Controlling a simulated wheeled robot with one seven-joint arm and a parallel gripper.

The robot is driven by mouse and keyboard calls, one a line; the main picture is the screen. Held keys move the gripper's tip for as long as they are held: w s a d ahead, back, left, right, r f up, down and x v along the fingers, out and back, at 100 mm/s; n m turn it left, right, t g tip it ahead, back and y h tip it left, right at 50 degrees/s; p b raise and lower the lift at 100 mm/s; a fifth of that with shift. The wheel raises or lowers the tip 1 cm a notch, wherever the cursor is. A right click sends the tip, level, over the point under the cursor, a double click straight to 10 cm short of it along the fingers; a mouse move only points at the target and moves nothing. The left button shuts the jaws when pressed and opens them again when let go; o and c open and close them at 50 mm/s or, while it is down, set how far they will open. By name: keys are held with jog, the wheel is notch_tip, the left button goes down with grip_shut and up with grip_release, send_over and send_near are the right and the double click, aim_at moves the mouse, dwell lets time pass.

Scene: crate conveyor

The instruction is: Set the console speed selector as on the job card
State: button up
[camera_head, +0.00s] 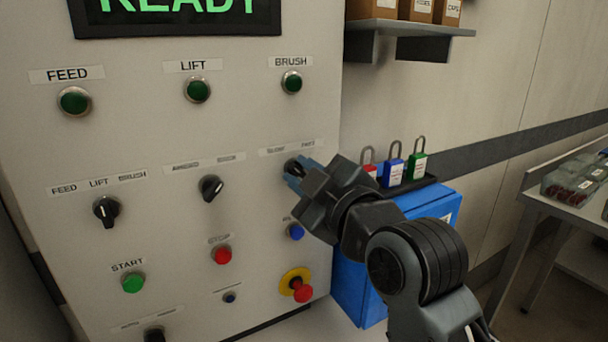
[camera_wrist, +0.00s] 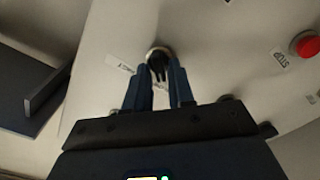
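The speed selector (camera_head: 291,168) is a black rotary knob in a metal ring, under a label (camera_head: 287,148) reading SLOW and FAST. My gripper (camera_head: 302,172) reaches it from the right, with its blue fingers on either side of the knob's handle. In the wrist view the knob (camera_wrist: 158,63) lies at the tips of the two fingers (camera_wrist: 162,75), which stand apart. Whether they touch the handle cannot be told. The fingers partly hide the knob in the head view, and its exact pointing direction is unclear. No job card is readable in view.
The console panel (camera_head: 140,235) holds other knobs, green lamps, a red stop button (camera_head: 221,255) and an emergency button (camera_head: 302,290). A blue box (camera_head: 360,285) and padlocks (camera_head: 393,172) are right of it. A table (camera_head: 560,207) stands at far right.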

grip_shut()
jog(key=shift+m, duration=0.3)
jog(key=m+p, duration=0.2)
jog(key=m, duration=0.1)
jog(key=shift+r, duration=0.15)
jog(key=m+p, duration=0.2)
jog(key=m, duration=0.2)
jog(key=shift+w+d, duration=0.1)
jog(key=shift+d, duration=0.05)
jog(key=m+p, duration=0.3)
jog(key=m, duration=0.1)
jog(key=shift+d+m, duration=0.1)
jog(key=shift+m, duration=0.2)
jog(key=m+p, duration=0.3)
jog(key=m, duration=0.2)
jog(key=shift+w+m+p, duration=0.1)
jog(key=shift+m+p, duration=0.2)
jog(key=shift+d+f, duration=0.1)
jog(key=shift+f, duration=0.1)
jog(key=shift+o, duration=1.5)
grip_release()
